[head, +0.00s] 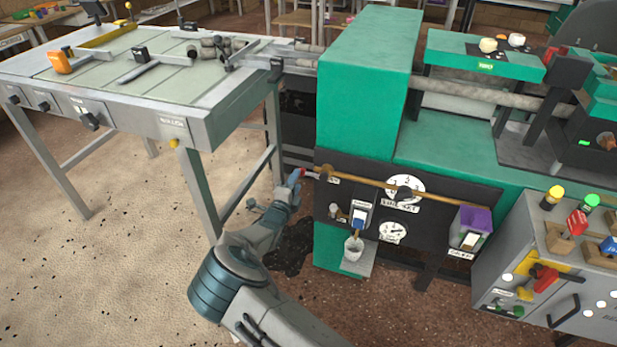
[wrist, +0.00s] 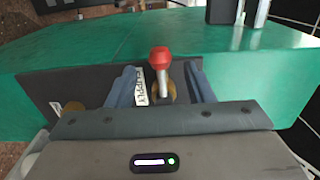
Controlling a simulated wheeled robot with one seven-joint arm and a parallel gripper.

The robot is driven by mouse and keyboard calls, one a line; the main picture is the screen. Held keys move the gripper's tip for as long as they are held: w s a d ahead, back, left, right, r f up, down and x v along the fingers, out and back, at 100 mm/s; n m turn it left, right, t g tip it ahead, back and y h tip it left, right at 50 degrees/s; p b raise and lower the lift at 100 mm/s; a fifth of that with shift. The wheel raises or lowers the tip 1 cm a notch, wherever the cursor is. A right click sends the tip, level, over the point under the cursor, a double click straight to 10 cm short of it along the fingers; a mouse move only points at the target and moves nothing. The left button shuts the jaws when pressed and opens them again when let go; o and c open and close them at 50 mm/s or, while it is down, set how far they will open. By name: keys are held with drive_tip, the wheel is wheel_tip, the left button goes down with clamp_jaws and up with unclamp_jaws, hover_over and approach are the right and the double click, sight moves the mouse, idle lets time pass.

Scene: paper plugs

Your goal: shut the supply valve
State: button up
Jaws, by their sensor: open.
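The supply valve's lever shows in the wrist view as a red knob (wrist: 161,57) on a short silver stem over a brass body. A white label (wrist: 139,86) sits on the dark panel just left of it. In the head view the red handle (head: 309,174) is at the left end of the brass pipe. My gripper (head: 295,180) is right beside it. In the wrist view my gripper (wrist: 163,78) is open, with one blue-grey finger on each side of the stem. I cannot tell whether either finger touches it.
The green machine (head: 365,90) rises behind. A grey workbench (head: 225,110) stands left, and a grey cabinet (head: 500,240) stands right. Open floor (head: 110,260) lies at left.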

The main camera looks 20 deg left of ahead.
sight(311, 174)
drive_tip(key=shift+w, duration=0.15)
drive_tip(key=w+b, duration=0.1)
drive_tip(key=w, duration=0.2)
drive_tip(key=shift+w, duration=0.35)
idle(0.4)
drive_tip(key=c, duration=0.7)
